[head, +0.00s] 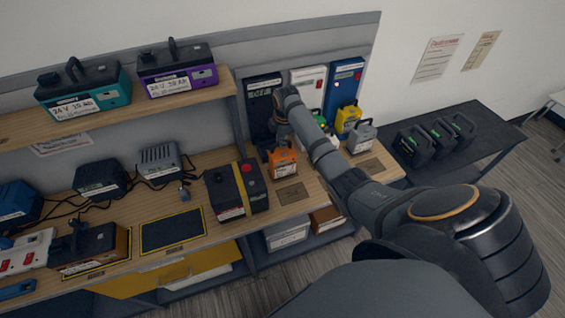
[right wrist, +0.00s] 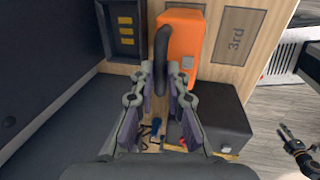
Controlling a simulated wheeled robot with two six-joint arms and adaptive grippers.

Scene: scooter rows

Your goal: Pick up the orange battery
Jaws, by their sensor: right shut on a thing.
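The orange battery (head: 283,163) is upright at the wooden bench, behind a brown label plate. Its black handle stands up from it. My right gripper (head: 281,142) reaches down over it from above. In the right wrist view the orange battery (right wrist: 181,45) shows beyond the fingers, and its dark handle (right wrist: 161,60) runs between them. My right gripper (right wrist: 163,85) is shut on that handle. I cannot tell whether the battery's base touches the bench. My left gripper (right wrist: 299,142) shows small at the right wrist view's lower right, fingers apart.
A black battery with a red button (head: 236,188) stands left of the orange one. Yellow (head: 348,119) and grey (head: 362,137) batteries stand to its right. Blue and white chargers (head: 308,90) line the wall behind. A dark side table (head: 470,150) holds several black batteries.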

